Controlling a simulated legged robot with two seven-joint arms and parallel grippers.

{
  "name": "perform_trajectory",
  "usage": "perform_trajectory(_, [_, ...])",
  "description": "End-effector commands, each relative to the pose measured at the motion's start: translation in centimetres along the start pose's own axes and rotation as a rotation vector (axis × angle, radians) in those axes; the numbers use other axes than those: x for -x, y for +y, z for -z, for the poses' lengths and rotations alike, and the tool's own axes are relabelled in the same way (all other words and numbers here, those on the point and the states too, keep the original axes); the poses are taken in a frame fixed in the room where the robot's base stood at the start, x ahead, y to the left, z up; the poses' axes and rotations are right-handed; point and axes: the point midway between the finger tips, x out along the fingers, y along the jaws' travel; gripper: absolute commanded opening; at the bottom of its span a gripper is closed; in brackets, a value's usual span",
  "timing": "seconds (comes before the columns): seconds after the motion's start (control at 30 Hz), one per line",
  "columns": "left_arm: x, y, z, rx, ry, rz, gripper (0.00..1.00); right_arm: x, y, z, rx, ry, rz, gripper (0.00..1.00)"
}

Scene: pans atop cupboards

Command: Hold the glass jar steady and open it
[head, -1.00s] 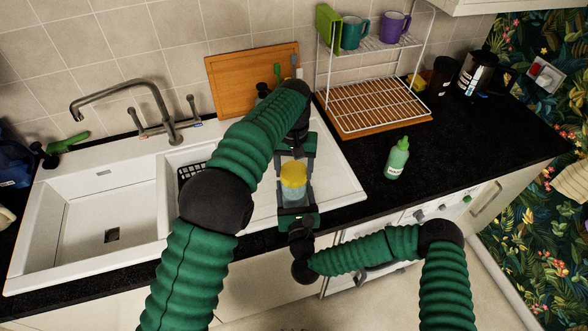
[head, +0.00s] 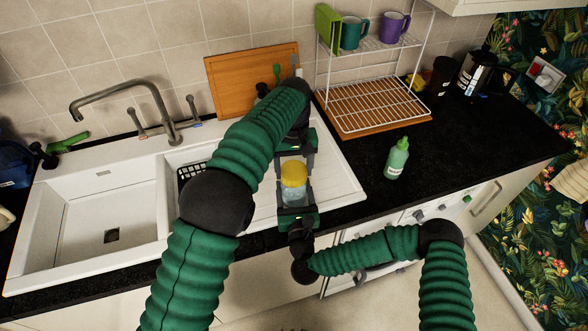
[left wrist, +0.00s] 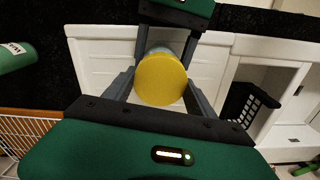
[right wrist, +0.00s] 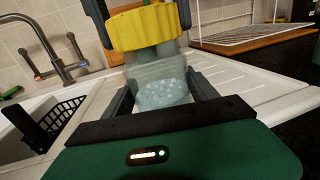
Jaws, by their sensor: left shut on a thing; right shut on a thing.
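The glass jar (head: 293,194) is see-through with pale bluish contents and a yellow lid (head: 293,173). It is held above the white sink's drainboard. My left gripper (left wrist: 160,85) comes from the far side and is shut on the yellow lid, a finger on each side. My right gripper (right wrist: 160,95) comes from the near side and is shut on the jar's clear body, below the lid. In the right wrist view the lid (right wrist: 146,28) sits at the jar's top, slightly tilted in the picture. I cannot tell whether the lid is loose.
The white sink (head: 100,220) with a tap (head: 150,110) lies to the left. A wire rack (head: 375,105) with mugs stands behind on the right. A green bottle (head: 397,158) stands on the black worktop, which is clear around it.

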Motion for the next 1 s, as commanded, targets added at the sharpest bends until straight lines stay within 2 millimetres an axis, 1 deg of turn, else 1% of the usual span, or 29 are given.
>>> perform_trajectory(0.4, [1.5,0.0,0.0,0.000,0.001,0.000,0.16,0.0,0.0,0.2,0.000,0.004,0.000,0.00])
perform_trajectory(0.73, [1.7,0.0,0.0,0.000,0.000,0.000,0.16,0.0,0.0,0.1,0.000,0.003,0.001,0.00])
perform_trajectory(0.77, [1.9,0.0,0.0,0.000,0.001,0.000,0.16,0.0,0.0,0.1,0.000,0.003,0.001,0.00])
perform_trajectory(0.9, [4.0,0.0,0.1,0.000,0.005,-0.002,0.16,0.0,0.0,0.1,0.000,0.003,0.001,0.00])
perform_trajectory(1.0, [5.2,0.0,0.1,-0.001,0.002,-0.001,0.16,0.0,0.0,0.2,0.000,0.003,0.001,0.00])
